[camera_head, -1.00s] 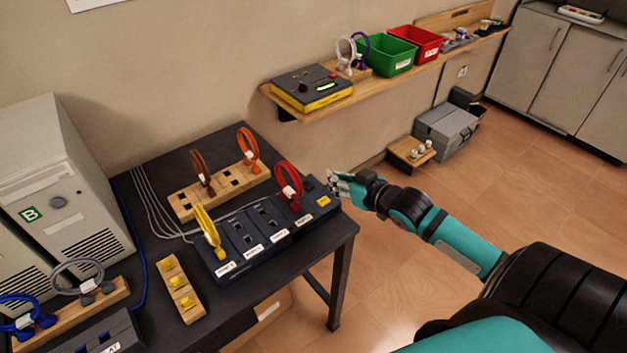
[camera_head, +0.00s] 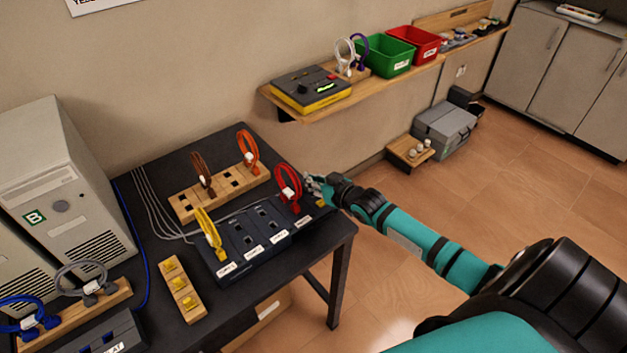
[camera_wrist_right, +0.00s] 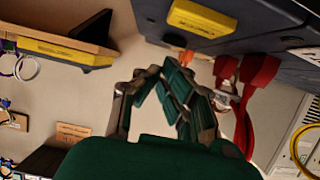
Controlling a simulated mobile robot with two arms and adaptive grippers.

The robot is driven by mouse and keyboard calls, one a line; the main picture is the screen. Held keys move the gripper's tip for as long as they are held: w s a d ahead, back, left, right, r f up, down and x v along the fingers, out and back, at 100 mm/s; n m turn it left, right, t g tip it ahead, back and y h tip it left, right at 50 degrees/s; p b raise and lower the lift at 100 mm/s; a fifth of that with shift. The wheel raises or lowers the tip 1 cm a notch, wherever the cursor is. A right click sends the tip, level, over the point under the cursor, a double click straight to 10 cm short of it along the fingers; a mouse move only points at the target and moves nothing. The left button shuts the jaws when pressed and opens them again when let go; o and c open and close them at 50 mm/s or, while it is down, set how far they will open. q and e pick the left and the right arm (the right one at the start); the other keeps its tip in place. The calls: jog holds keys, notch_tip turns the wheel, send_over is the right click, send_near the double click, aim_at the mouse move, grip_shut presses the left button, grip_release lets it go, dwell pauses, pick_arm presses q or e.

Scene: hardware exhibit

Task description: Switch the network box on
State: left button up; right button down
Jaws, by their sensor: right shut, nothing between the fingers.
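The network box (camera_head: 235,262) is a long dark blue box with labelled ports on the black table. A yellow plug loop (camera_head: 209,235) stands in its left end and a red loop (camera_head: 289,184) near its right end. Its yellow switch (camera_head: 321,202) at the right end is partly hidden by my right gripper (camera_head: 312,183). In the wrist view the yellow switch (camera_wrist_right: 203,18) shows whole, at the top and apart from the fingers. My right gripper (camera_wrist_right: 165,82) is shut and empty, just beside the box's right end. My left gripper is out of view.
A wooden rack (camera_head: 215,190) with brown and orange loops stands behind the box. A wooden block (camera_head: 183,292) with yellow plugs lies in front left. A shelf (camera_head: 375,88) with bins runs along the wall. Floor is free right of the table.

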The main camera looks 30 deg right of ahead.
jog(key=shift+f, duration=0.35)
jog(key=shift+s+f, duration=0.25)
jog(key=shift+f, duration=0.25)
jog(key=shift+r, duration=0.2)
jog(key=shift+r+p, duration=0.7)
jog(key=shift+p, duration=0.15)
jog(key=shift+w, duration=0.1)
